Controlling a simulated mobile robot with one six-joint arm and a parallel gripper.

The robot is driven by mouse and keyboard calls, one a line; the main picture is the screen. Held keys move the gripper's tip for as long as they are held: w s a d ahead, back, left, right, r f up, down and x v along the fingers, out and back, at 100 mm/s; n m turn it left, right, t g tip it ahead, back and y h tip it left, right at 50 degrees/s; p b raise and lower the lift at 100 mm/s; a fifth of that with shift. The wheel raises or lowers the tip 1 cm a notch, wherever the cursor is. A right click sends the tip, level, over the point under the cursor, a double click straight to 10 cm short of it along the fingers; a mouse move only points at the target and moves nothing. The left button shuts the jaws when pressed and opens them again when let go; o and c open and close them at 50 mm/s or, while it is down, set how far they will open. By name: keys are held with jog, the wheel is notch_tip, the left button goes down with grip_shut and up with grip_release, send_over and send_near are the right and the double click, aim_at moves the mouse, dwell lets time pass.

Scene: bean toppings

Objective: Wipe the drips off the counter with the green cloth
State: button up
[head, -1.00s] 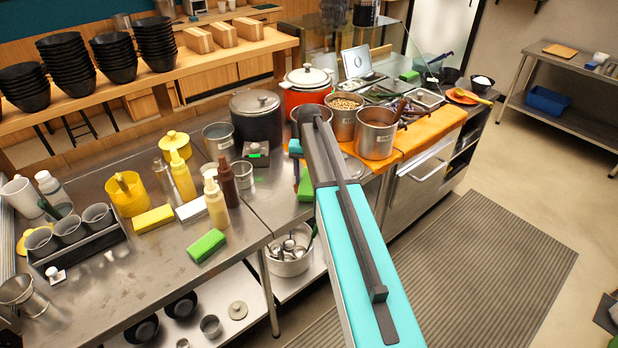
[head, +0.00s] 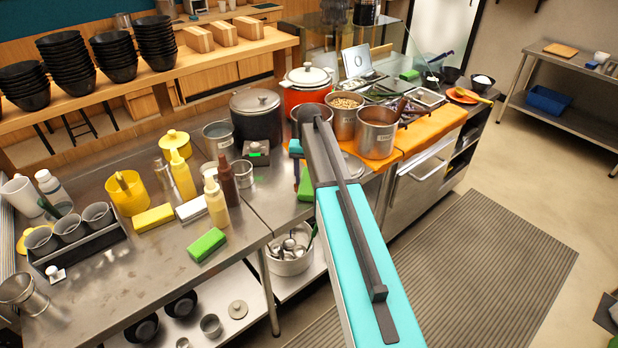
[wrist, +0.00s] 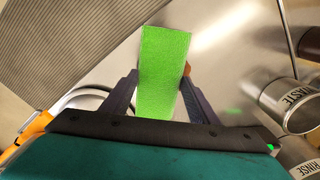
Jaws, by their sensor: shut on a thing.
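My gripper (wrist: 162,82) is shut on the green cloth (wrist: 164,60), a thick bright green block between the two dark fingers in the wrist view. In the head view, part of this cloth (head: 305,186) shows just left of my arm, over the steel counter (head: 270,205); my arm hides most of the gripper. I cannot tell whether the cloth touches the counter. A small brownish spot shows beside the right finger in the wrist view; I cannot tell whether it is a drip. No drips are clear in the head view.
A second green block (head: 207,245) lies on the left counter near yellow and brown bottles. Metal cans marked WASTE (wrist: 290,103) and RINSE (wrist: 298,153) stand at the right of the wrist view. Pots and an orange board (head: 428,132) are beyond my arm. A ribbed mat (head: 470,270) covers the floor.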

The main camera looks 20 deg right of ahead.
jog(key=shift+f, duration=0.3)
dwell(0.5)
jog(key=shift+a, duration=0.1)
jog(key=shift+w+a, duration=0.4)
jog(key=shift+a, duration=0.3)
jog(key=shift+w+a, duration=0.35)
jog(key=shift+a, duration=0.35)
jog(key=shift+w+a, duration=0.4)
jog(key=shift+a, duration=0.3)
jog(key=shift+d, duration=0.1)
jog(key=shift+s+d, duration=0.4)
jog(key=shift+d, duration=0.35)
jog(key=shift+s+d, duration=0.4)
jog(key=shift+d, duration=0.3)
jog(key=shift+s+d, duration=0.4)
jog(key=shift+d, duration=0.35)
jog(key=shift+a, duration=0.1)
jog(key=shift+w+a, duration=0.4)
jog(key=shift+a, duration=0.35)
jog(key=shift+w+a, duration=0.4)
jog(key=shift+a, duration=0.3)
jog(key=shift+w+a, duration=0.4)
jog(key=shift+a, duration=0.35)
